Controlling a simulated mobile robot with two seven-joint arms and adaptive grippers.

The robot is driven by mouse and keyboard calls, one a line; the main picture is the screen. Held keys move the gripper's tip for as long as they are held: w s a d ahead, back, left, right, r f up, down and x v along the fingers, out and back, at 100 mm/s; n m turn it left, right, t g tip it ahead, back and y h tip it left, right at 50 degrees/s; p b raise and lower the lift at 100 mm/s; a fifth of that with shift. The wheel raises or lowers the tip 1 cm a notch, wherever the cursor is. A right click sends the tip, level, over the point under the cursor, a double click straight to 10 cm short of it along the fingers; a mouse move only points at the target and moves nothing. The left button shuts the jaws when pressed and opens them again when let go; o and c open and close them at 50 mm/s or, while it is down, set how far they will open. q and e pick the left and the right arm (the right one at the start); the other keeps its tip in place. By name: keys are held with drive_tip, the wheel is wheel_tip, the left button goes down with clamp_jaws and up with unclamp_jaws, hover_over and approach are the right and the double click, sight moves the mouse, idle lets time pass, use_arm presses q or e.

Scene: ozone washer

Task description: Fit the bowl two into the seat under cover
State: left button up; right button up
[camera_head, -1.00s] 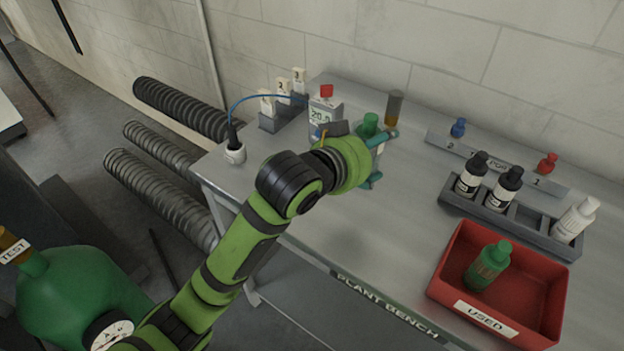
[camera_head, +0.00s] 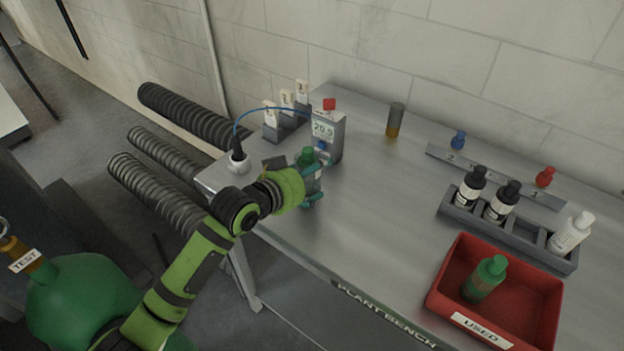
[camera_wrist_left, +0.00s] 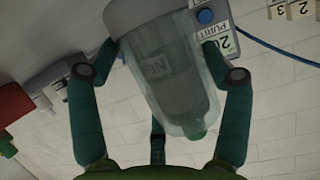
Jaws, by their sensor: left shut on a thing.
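My left gripper (camera_head: 312,186) is at the left part of the bench, shut on a greyish see-through vessel with a green top (camera_head: 307,157), which I take to be the bowl two. In the left wrist view the bowl (camera_wrist_left: 172,85) stands between the fingers (camera_wrist_left: 160,55), with a grey collar at one end and a green tip at the other. Its number is not readable. It is just in front of the grey meter reading 20.9 (camera_head: 323,131); whether it touches the bench is unclear. I cannot pick out the seat or the cover. My right gripper is not in view.
A white plug with a cable (camera_head: 238,166) and a rack of numbered tags (camera_head: 272,133) are near. An amber-based cylinder (camera_head: 395,120), a bottle rack (camera_head: 529,238) and a red USED tray (camera_head: 447,264) are farther right. The bench middle is clear.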

use_arm(q)
drive_tip(key=shift+f, duration=0.9)
drive_tip(key=shift+f, duration=0.15)
drive_tip(key=o, duration=1.3)
drive_tip(key=shift+s+a, duration=0.1)
drive_tip(key=shift+s, duration=0.05)
drive_tip(key=b+v, duration=0.1)
drive_tip(key=v, duration=1)
drive_tip(key=shift+s+a+r, duration=0.15)
drive_tip(key=shift+s+r, duration=0.1)
drive_tip(key=shift+r, duration=0.1)
